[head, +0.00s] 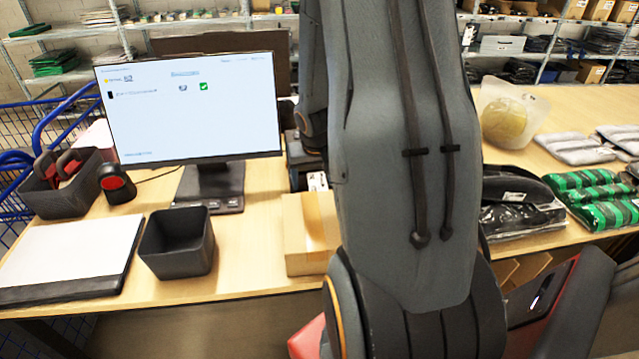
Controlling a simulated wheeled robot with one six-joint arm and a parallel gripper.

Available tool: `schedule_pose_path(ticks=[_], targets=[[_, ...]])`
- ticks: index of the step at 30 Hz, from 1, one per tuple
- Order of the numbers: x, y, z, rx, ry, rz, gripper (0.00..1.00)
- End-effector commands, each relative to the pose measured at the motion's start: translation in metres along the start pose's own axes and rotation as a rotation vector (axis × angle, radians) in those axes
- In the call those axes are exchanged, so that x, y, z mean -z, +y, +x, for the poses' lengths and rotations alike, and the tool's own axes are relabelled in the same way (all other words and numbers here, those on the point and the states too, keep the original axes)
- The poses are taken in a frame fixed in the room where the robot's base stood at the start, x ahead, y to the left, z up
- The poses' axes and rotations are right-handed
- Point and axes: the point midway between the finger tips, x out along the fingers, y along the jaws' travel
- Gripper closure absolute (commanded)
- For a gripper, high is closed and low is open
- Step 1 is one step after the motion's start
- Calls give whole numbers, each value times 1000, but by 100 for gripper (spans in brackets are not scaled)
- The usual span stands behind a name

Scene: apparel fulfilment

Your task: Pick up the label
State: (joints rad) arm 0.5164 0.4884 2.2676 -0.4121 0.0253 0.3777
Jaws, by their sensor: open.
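A small white piece with dark marks (317,181), which may be the label, shows at the front of a dark boxy device (298,160), just left of my arm. My arm hides the right part of this device, and I cannot tell whether the white piece is loose or attached. My arm's large grey links fill the middle of the head view and run down to the lower right. My gripper is not visible in this view.
A cardboard box (308,235) sits below the device. A monitor (190,108), an empty dark bin (177,243), a scanner (117,184) and a white-topped pad (70,255) stand left. Bagged garments (590,195) lie right. Bare table shows around the bin.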

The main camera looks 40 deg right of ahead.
Motion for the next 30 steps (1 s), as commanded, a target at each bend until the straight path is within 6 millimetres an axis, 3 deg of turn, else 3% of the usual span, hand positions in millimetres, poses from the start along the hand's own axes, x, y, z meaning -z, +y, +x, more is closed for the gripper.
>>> schedule_pose_path(ticks=[1, 3, 6, 20, 30], targets=[[3, 15, 8, -4, 7, 28, 31], [8, 27, 16, -4, 19, 51, 31], [11, 35, 24, -3, 29, 64, 31], [14, 33, 57, -3, 30, 66, 31], [18, 28, 98, -3, 29, 66, 31]])
